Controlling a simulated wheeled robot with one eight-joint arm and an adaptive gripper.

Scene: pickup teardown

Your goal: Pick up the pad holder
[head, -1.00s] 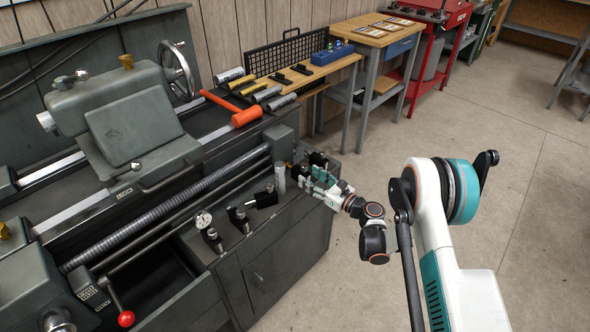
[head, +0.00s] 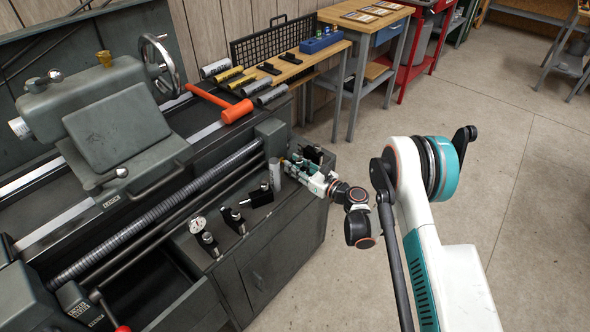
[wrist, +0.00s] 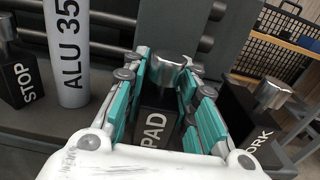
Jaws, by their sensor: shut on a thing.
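The pad holder (wrist: 155,122) is a black block marked "PAD" with a shiny metal cylinder on top. In the wrist view it stands between the two teal-padded fingers of my gripper (wrist: 175,95), which are shut on it from both sides. Its lower part is hidden by the gripper body. In the head view my gripper (head: 305,172) is at the right end of the lathe's front ledge, and the holder itself is mostly hidden there.
A grey cylinder marked "ALU 35" (wrist: 68,50) and a black block marked "STOP" (wrist: 15,75) stand left of my gripper. A black block ending in "ORK" (wrist: 248,115) is close on the right. A dial-gauge holder (head: 204,237) stands farther along the ledge.

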